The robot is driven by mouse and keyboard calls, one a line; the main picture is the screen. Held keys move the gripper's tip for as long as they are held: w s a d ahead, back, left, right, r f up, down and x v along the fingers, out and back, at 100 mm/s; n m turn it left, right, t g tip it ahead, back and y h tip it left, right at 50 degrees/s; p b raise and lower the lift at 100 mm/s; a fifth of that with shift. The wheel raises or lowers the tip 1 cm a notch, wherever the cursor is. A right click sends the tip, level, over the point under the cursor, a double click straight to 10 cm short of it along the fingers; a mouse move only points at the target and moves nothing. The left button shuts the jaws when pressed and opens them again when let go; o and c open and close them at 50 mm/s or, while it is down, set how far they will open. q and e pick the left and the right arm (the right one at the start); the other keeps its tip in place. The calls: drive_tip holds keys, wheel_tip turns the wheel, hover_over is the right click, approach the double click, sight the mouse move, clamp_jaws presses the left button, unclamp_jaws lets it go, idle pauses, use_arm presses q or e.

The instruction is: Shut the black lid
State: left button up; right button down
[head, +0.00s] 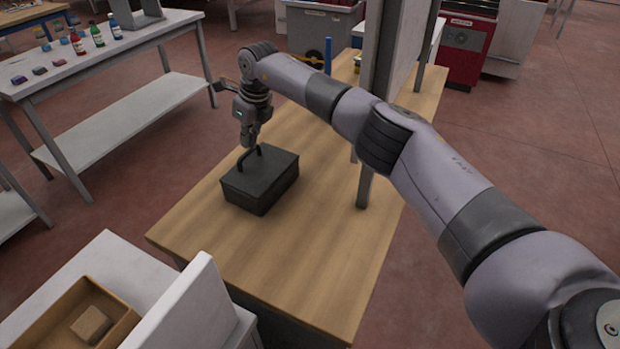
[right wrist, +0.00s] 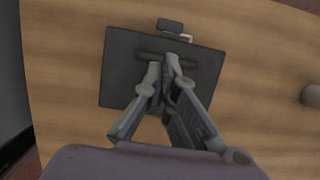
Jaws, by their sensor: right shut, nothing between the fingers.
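A black box (head: 262,192) stands on the wooden table. Its black lid (head: 268,168) lies flat over the top and looks closed, with a dark arched handle (head: 243,158) on it. My right gripper (head: 248,143) is over the handle side of the lid, fingers pointing down and shut with nothing between them. In the right wrist view the fingertips (right wrist: 165,62) are over the lid (right wrist: 205,75), close to the handle bar (right wrist: 160,57); I cannot tell whether they touch. My left gripper is not in view.
The wooden table (head: 290,250) is bare in front of the box. A grey post (head: 366,185) stands to the box's right. A white shelf unit (head: 120,60) with small bottles is at the left.

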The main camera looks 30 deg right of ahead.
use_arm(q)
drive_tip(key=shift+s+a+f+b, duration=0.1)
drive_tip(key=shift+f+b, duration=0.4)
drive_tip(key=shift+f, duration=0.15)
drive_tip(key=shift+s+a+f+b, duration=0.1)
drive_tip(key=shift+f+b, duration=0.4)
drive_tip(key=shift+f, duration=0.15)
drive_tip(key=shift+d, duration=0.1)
